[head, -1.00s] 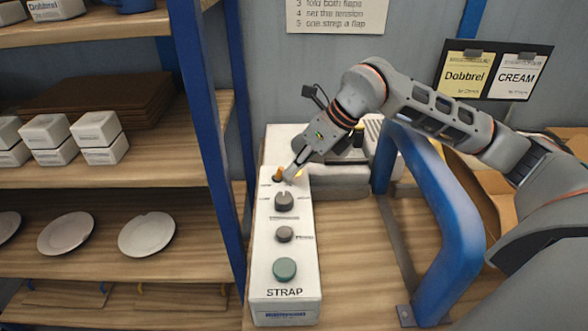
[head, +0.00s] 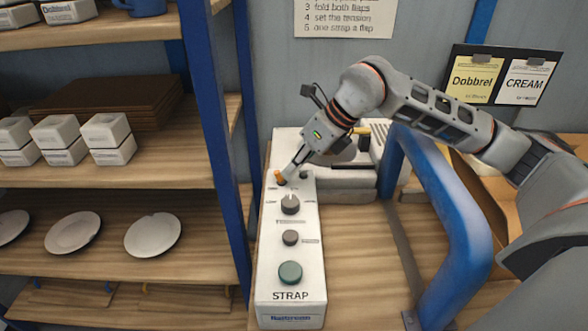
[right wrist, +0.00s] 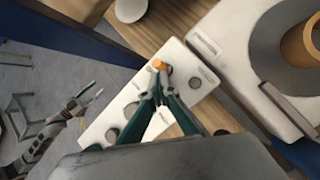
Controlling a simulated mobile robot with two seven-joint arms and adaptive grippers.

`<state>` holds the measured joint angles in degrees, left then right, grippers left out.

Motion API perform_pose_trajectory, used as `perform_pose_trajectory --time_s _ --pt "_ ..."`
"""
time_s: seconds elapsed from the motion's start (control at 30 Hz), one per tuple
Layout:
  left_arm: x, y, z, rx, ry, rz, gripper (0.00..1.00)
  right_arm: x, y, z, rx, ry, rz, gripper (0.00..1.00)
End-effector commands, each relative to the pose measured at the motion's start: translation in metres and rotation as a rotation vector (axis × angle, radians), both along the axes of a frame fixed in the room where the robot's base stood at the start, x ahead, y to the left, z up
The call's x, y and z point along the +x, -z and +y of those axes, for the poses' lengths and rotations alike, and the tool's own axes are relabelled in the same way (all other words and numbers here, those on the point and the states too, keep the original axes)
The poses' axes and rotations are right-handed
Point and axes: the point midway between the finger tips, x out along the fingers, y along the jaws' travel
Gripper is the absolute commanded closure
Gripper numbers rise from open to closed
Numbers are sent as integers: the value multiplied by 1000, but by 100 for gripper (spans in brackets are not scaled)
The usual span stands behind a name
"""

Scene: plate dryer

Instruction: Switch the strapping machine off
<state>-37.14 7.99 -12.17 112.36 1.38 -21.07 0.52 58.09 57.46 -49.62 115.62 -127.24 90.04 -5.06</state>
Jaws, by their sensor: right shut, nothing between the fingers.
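The strapping machine's white control panel (head: 273,245), marked STRAP, stands on the bench. An orange-tipped toggle (head: 278,175) is at its far end, its tip leaning left; it also shows in the right wrist view (right wrist: 159,65). A small round lamp (head: 303,174) beside it looks dark. My right gripper (head: 288,172) is shut and empty, its tips right at the toggle, touching or nearly so. In the right wrist view its fingertips (right wrist: 157,76) meet just below the orange tip. My left gripper (right wrist: 90,100) shows only in the right wrist view, fingers apart, away from the panel.
Nearer on the panel are a dial (head: 290,204), a smaller knob (head: 290,237) and a green button (head: 290,272). A blue frame (head: 440,200) stands right of it. A shelf with a blue post (head: 220,150) stands left. A tape roll (right wrist: 270,45) lies behind the panel.

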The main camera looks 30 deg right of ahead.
Motion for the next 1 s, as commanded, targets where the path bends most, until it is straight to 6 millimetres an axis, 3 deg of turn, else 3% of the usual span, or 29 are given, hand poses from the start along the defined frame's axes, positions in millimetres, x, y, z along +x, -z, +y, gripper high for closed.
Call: perform_pose_trajectory --time_s 0.5,1.0 --pt "1 -13 0 0 0 -3 60 0 -16 0 -1 0 1 100" --pt "1 -14 0 -1 0 -4 60 -1 -18 -5 0 -1 0 100"
